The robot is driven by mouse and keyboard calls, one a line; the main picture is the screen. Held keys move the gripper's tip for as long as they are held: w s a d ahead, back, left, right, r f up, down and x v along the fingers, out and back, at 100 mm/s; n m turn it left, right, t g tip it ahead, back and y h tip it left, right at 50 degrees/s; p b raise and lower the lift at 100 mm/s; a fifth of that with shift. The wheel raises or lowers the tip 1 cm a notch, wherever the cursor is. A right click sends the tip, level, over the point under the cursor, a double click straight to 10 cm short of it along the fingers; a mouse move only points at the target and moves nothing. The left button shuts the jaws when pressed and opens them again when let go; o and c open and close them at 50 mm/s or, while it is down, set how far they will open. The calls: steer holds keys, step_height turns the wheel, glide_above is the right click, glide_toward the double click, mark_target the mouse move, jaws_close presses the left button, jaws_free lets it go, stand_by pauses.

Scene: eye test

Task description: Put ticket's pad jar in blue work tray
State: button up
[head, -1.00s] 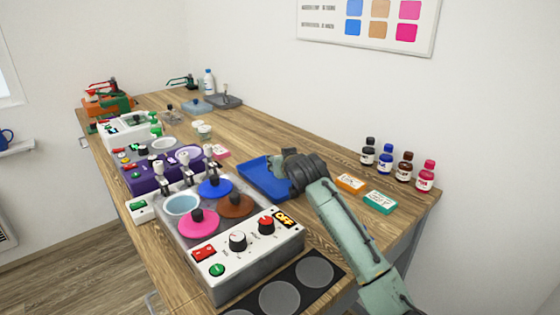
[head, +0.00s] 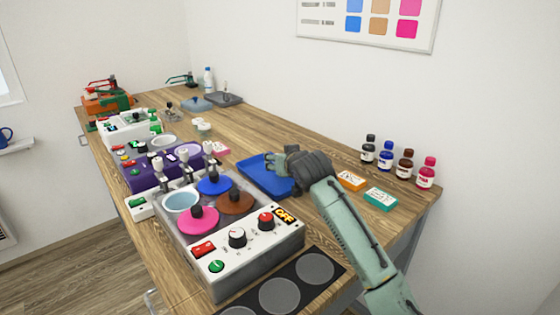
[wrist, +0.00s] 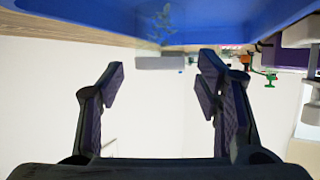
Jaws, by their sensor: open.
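The blue work tray (head: 252,170) lies flat on the bench, partly hidden by my arm. It also fills the top of the wrist view (wrist: 230,15). My gripper (head: 281,160) is over or beside the tray's right part; the exact height is unclear. Small pale round jars (head: 204,129) stand farther back. I cannot tell which thing is the ticket's pad jar.
Black (head: 368,152), blue (head: 386,157), brown (head: 404,166) and pink (head: 426,175) bottles stand by the wall. A grey machine (head: 246,254) with coloured round plates and knobs fills the front left, with a purple machine (head: 150,180) behind. Bare wood lies behind the tray.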

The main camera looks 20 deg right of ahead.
steer(key=b+v, duration=0.2)
steer(key=v, duration=0.7)
steer(key=shift+s, duration=0.2)
